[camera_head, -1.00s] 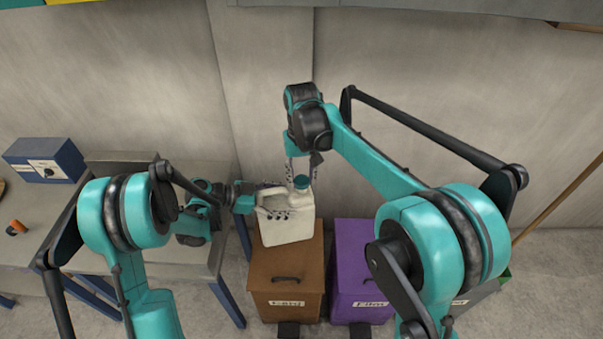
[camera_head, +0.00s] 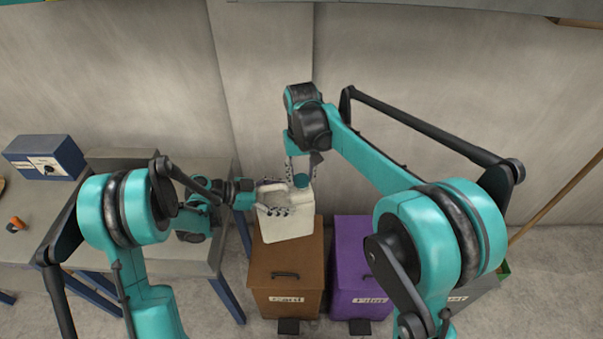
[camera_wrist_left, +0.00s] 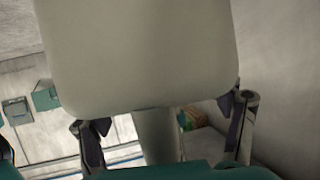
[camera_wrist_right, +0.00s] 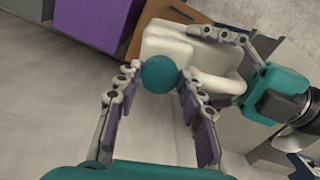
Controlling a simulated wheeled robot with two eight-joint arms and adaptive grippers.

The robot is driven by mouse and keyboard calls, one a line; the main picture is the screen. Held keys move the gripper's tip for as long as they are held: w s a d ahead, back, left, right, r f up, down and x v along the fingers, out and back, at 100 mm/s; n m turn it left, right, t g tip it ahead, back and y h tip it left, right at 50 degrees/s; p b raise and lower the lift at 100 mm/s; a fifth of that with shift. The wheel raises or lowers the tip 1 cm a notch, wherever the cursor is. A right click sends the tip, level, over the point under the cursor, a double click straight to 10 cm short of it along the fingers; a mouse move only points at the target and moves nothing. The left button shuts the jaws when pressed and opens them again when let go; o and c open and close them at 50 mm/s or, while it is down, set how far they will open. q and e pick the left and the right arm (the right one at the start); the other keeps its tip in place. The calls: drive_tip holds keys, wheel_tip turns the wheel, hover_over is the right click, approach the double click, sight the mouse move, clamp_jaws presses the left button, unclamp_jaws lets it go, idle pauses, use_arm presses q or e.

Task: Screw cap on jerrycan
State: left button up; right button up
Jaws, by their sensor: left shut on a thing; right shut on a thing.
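The white jerrycan (camera_head: 286,229) is in the middle of the head view, above the brown bin. My left gripper (camera_head: 279,196) is shut on it from the left, fingers on either side. Its pale body fills the top of the left wrist view (camera_wrist_left: 140,55). The teal round cap (camera_head: 301,180) is at the jerrycan's upper right. My right gripper (camera_head: 301,170) comes from above and is shut on the cap. In the right wrist view, the cap (camera_wrist_right: 159,74) sits between the fingertips and overlaps the jerrycan (camera_wrist_right: 205,58). I cannot tell whether the cap touches the neck, which is hidden.
A brown bin (camera_head: 286,272) stands below the jerrycan, with a purple bin (camera_head: 357,262) to its right. A grey table (camera_head: 110,260) with a blue box (camera_head: 45,157) is on the left. The wall is close behind.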

use_arm(q)
clamp_jaws()
use_arm(e)
drive_tip(key=m, duration=0.4)
drive_tip(key=shift+m, duration=0.4)
drive_tip(key=m, duration=0.9)
drive_tip(key=shift+f+m, duration=0.1)
drive_tip(key=shift+m, duration=0.3)
drive_tip(key=m, duration=0.7)
drive_tip(key=shift+a, duration=0.1)
drive_tip(key=m, duration=0.4)
drive_tip(key=shift+w+m, duration=0.1)
drive_tip(key=shift+m, duration=0.3)
drive_tip(key=m, duration=0.4)
